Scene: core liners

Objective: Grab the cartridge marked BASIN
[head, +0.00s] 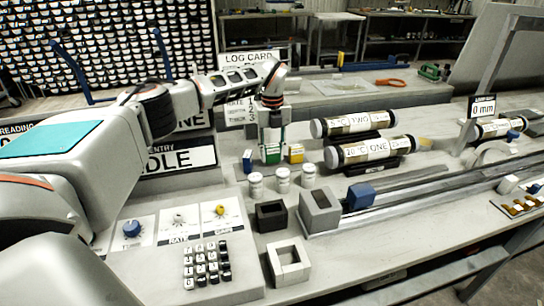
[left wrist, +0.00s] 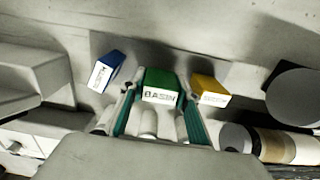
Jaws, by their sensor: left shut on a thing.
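The green cartridge (head: 271,156) stands at the back of the bench, and its label reads BASIN in the left wrist view (left wrist: 160,84). My left gripper (head: 272,148) reaches down over it from above. Its two fingers (left wrist: 161,100) lie along either side of the green cartridge and are shut on it. A blue cartridge (head: 247,161) stands to its left and a yellow cartridge (head: 296,153) to its right, both apart from the fingers. They also show in the left wrist view, blue (left wrist: 104,72) and yellow (left wrist: 210,90). My right gripper is not in view.
Several white-capped vials (head: 283,178) stand just in front of the cartridges. Core tubes marked ONE (head: 370,151) and TWO (head: 352,123) lie to the right. Dark (head: 270,215) and grey (head: 319,209) square holders and a keypad (head: 207,263) are nearer. A log card panel (head: 239,109) stands behind.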

